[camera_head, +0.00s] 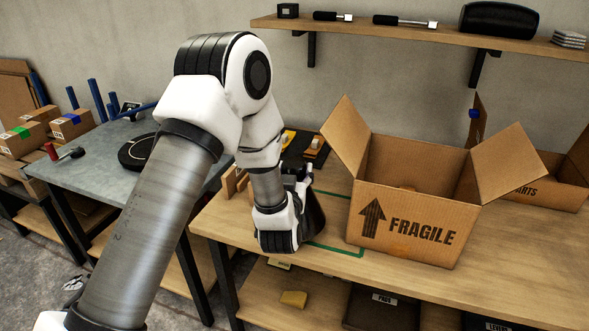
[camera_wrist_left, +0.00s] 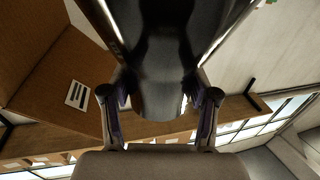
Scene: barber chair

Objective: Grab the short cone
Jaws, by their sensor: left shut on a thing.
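My left gripper (camera_head: 299,180) is over the wooden workbench (camera_head: 500,240), just left of the open FRAGILE box. It is shut on a dark, tapered thing (camera_head: 314,216), which looks like the short cone. The arm hides part of it in the head view. In the left wrist view, the dark, glossy body (camera_wrist_left: 160,60) sits between the two fingers of my left gripper (camera_wrist_left: 159,100) and fills the upper middle. I cannot tell whether it touches the bench. My right gripper is not in view.
The open FRAGILE cardboard box (camera_head: 408,222) stands close to the right of the gripper. A second open box (camera_head: 550,190) is behind it. A wall shelf (camera_head: 420,32) holds tools above. A grey table (camera_head: 95,165) stands at left.

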